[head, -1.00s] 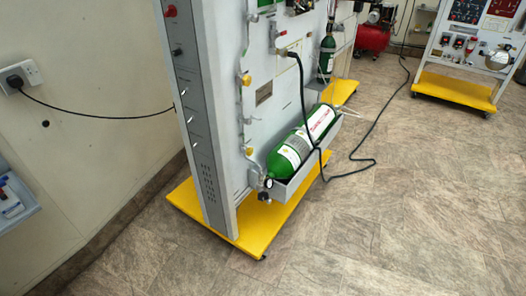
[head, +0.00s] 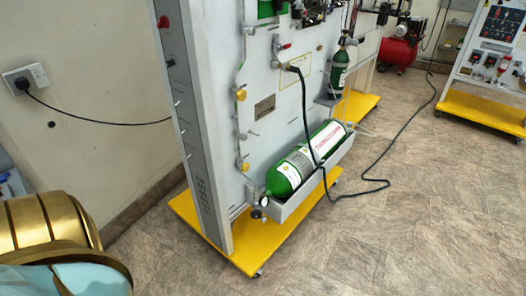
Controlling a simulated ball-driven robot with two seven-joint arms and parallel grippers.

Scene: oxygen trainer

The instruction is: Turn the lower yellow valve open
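The trainer panel (head: 262,65) stands upright on a yellow wheeled base. Two yellow valves sit on the thin pipe along its left part: the upper yellow valve (head: 240,95) and the lower yellow valve (head: 242,164). The lower one is just above and left of the green oxygen cylinder (head: 284,180) lying in its grey tray. From here I cannot tell how the valve handle is turned. A gold and pale blue part of my own arm fills the lower left corner, well apart from the panel. Neither gripper's fingers show.
The yellow base (head: 250,262) juts out in front of the panel at floor level. A black cable (head: 308,120) hangs from the panel and loops on the floor. Open floor (head: 410,230) lies to the right. A wall socket (head: 25,79) with a plugged cable is at left.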

